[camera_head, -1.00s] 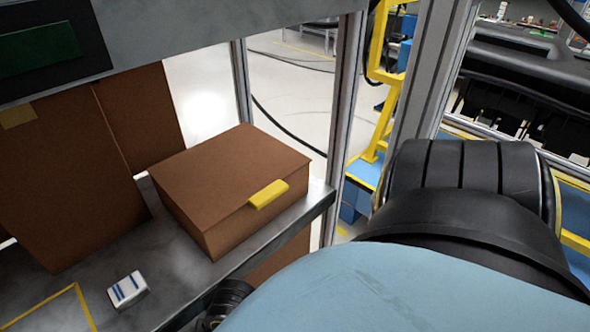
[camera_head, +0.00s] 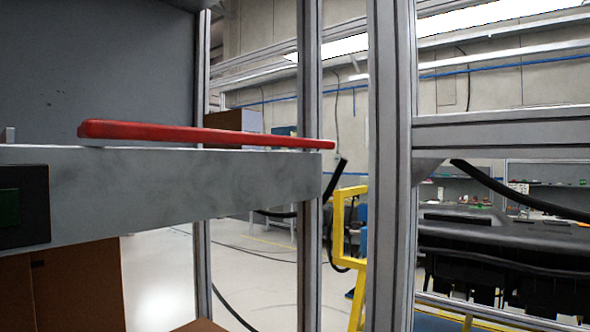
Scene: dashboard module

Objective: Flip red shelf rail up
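The red shelf rail (camera_head: 205,134) is a long thin bar along the top front edge of the grey shelf (camera_head: 190,185). It lies roughly level, from the left part of the shelf to its right end, and looks folded down close to the shelf top. Neither of my grippers shows in this view, so nothing is seen touching the rail.
A dark box with a green screen (camera_head: 22,206) is on the shelf front at left. Metal posts (camera_head: 390,170) stand right of the shelf. A brown box (camera_head: 234,121) shows behind the rail. A yellow frame (camera_head: 347,250) and a dark dashboard (camera_head: 500,240) are beyond the posts.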

